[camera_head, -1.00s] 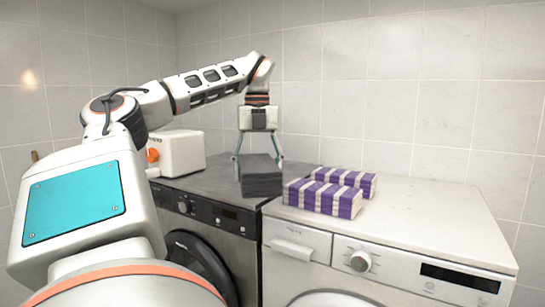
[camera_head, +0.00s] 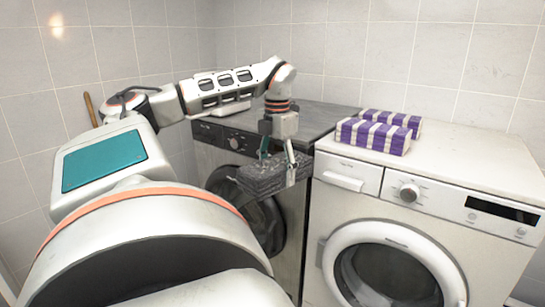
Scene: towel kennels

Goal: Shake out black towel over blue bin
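The black towel (camera_head: 262,181) is a folded dark block. It hangs in front of the dark washing machine, off its top. My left gripper (camera_head: 277,164) comes down on it from above, with its fingers on either side of the towel, shut on it. The towel is tilted slightly and still folded. My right gripper is not in view. No blue bin shows in this view.
The dark washing machine (camera_head: 325,117) stands at the left, and its top is bare in the visible part. The white washing machine (camera_head: 465,178) stands to its right with two purple-and-white striped towels (camera_head: 374,136) on top. A wooden handle (camera_head: 90,109) leans near the left wall.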

